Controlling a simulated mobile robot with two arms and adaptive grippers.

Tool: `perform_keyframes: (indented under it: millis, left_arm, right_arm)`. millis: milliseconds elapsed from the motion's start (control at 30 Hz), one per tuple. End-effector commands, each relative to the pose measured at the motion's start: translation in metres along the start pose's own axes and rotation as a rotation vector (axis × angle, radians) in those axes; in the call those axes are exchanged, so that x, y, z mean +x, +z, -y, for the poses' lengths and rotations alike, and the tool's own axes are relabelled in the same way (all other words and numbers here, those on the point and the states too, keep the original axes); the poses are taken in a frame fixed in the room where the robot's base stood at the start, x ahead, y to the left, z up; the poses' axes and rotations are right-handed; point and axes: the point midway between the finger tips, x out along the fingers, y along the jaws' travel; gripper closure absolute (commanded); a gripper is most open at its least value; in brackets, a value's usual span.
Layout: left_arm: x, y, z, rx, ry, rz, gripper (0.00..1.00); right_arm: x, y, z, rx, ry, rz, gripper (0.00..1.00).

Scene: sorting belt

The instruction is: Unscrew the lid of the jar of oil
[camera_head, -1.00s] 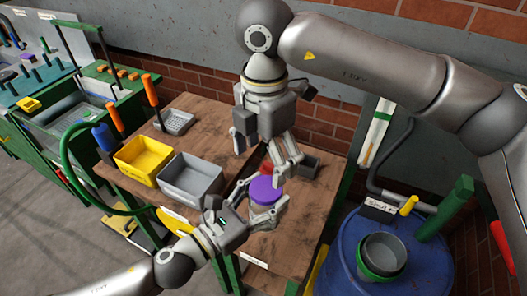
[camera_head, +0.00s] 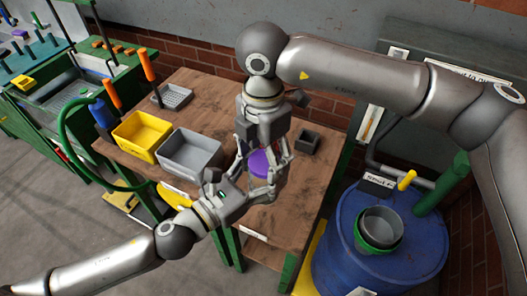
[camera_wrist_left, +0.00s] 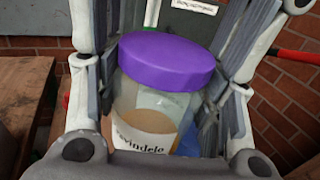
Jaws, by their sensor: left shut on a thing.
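The jar of oil (camera_wrist_left: 148,115) is clear with a pale label, and its purple lid (camera_wrist_left: 168,58) is on top. The lid also shows in the head view (camera_head: 259,163), partly hidden by the grippers. My left gripper (camera_head: 258,186) comes in from the left and is shut on the jar's body below the lid. My right gripper (camera_head: 264,166) points down from above, with its fingers spread on either side of the lid. The fingers look open, and I cannot tell whether they touch the lid. I cannot tell whether the jar rests on the table.
The wooden table (camera_head: 290,210) holds a yellow bin (camera_head: 142,137), a grey bin (camera_head: 190,160) and a small dark box (camera_head: 308,141) close to my right gripper. A blue drum (camera_head: 345,235) stands right of the table. A brick wall lies behind.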

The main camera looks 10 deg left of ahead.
Motion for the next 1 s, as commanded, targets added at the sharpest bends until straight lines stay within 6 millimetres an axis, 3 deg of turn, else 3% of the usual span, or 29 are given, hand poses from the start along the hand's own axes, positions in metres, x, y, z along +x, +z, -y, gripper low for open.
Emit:
perform_keyframes:
  millis: [33,233,367,400,533,1000]
  left_arm:
    - [0.0001,0.0012,0.0001,0.001,0.000,0.002,1.00]
    - [0.0001,0.0014,0.0006,0.000,-0.002,0.003,1.00]
    - [0.0001,0.0017,0.0011,0.000,-0.003,0.004,1.00]
    - [0.0001,0.0018,0.0012,-0.001,-0.003,0.004,1.00]
    - [0.0001,0.0021,0.0012,0.000,-0.004,0.004,1.00]
    - [0.0002,0.0013,0.0001,0.001,-0.001,0.002,1.00]
  right_arm:
    - [-0.0003,0.0001,-0.0001,0.000,0.000,0.000,0.44]
    - [-0.0004,0.0001,-0.0004,0.000,0.001,0.000,0.69]
    - [-0.0005,0.0001,-0.0006,0.001,0.002,0.000,0.72]
    - [-0.0005,0.0001,-0.0006,0.001,0.002,0.000,0.41]
    - [-0.0004,0.0001,-0.0005,0.001,0.002,0.000,0.24]
    - [-0.0087,0.0001,-0.0007,0.001,0.003,0.000,0.22]
